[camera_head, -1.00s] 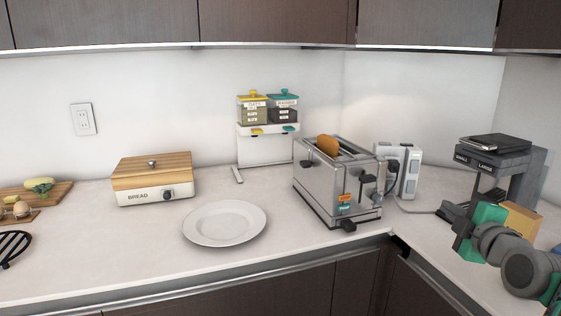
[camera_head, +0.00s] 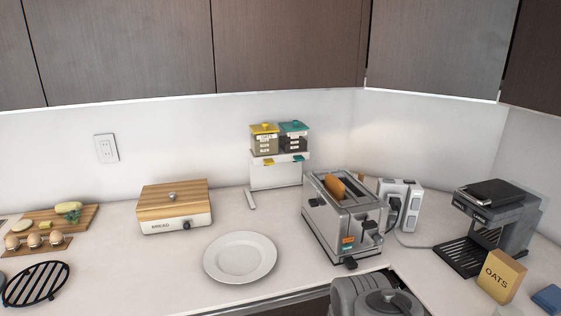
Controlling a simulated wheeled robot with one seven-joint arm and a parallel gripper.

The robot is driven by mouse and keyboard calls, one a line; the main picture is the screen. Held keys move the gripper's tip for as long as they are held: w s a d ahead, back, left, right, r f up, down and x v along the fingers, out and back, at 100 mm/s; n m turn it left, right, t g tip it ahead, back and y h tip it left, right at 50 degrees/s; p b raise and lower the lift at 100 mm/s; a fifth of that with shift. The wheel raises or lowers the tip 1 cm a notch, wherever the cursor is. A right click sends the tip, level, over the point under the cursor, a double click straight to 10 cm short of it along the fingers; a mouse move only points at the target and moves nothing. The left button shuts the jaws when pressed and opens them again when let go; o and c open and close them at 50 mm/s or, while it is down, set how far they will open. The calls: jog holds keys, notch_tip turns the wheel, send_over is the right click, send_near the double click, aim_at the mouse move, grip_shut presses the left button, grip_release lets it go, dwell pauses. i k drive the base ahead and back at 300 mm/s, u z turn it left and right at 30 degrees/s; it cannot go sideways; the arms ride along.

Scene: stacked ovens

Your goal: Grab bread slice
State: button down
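A brown bread slice (camera_head: 335,187) stands in a slot of the silver toaster (camera_head: 336,232), its top edge sticking out above the slot. The rest of the slice is hidden inside the toaster. Grey rounded links of my arm show at the bottom edge, in front of and below the toaster. My gripper itself is not in view, so I cannot tell its opening.
An empty white plate (camera_head: 240,257) lies left of the toaster, with a wooden-lidded bread box (camera_head: 175,208) behind it. A dispenser with two jars (camera_head: 279,143) stands behind. A power strip (camera_head: 400,207), coffee machine (camera_head: 490,225) and oats box (camera_head: 501,277) stand to the right. Cabinets hang above.

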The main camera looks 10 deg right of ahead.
aim_at(335, 186)
jog(key=k, duration=1.2)
jog(key=u, duration=0.6)
jog(key=i, duration=1.45)
jog(key=z, duration=0.55)
